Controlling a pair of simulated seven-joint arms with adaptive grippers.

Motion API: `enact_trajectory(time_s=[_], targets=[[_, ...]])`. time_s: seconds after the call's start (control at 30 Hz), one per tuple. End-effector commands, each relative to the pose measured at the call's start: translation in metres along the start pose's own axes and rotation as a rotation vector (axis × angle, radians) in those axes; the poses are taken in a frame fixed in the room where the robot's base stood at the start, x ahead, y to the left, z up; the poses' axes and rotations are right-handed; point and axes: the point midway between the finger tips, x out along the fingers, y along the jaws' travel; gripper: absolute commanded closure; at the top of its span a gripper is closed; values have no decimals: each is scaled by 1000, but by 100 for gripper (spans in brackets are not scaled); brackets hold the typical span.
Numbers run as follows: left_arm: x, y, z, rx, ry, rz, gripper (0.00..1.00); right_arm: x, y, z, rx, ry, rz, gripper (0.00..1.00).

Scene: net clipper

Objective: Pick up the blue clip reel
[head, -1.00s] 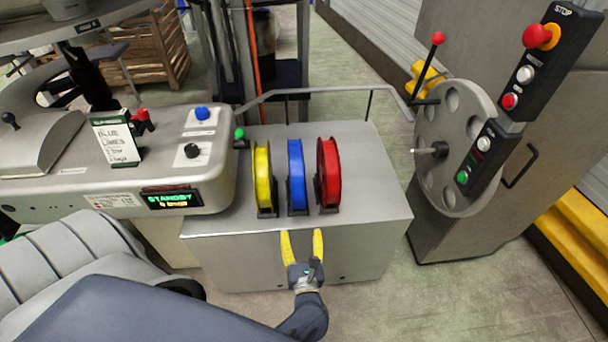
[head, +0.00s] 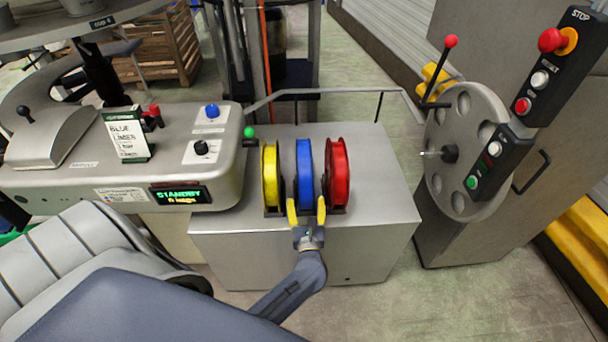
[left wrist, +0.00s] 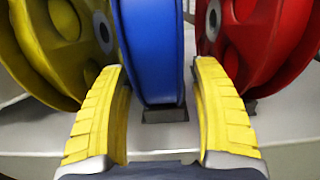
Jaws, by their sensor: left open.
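The blue clip reel (head: 304,172) stands upright on the grey cabinet top, between a yellow reel (head: 270,175) and a red reel (head: 337,172). My left gripper (head: 306,212) is open at the near side of the blue reel, its yellow fingers pointing at it. In the left wrist view the blue reel (left wrist: 151,50) sits just beyond and between the open fingertips (left wrist: 158,75). The yellow reel (left wrist: 50,45) lies beyond the left finger and the red reel (left wrist: 262,40) beyond the right one. Nothing is held. My right gripper is not in view.
The reels stand close together with narrow gaps. A grey machine with a "STANDBY" display (head: 180,195) is at the left. A metal rail (head: 330,91) runs behind the reels. A round perforated disc (head: 467,150) and a button panel (head: 540,75) stand at the right.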

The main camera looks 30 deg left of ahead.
Motion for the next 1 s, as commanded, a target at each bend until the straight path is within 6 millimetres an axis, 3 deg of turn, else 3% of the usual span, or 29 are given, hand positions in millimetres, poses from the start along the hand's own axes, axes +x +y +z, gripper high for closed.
enact_trajectory(time_s=[0.37, 0.73, 1.0], targets=[[15, 0, 0, 0, -2, 1, 34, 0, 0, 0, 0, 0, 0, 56], [57, 0, 0, 1, -1, 1, 34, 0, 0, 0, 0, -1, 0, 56], [61, 0, -1, 1, 0, 1, 34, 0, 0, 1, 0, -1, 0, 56]])
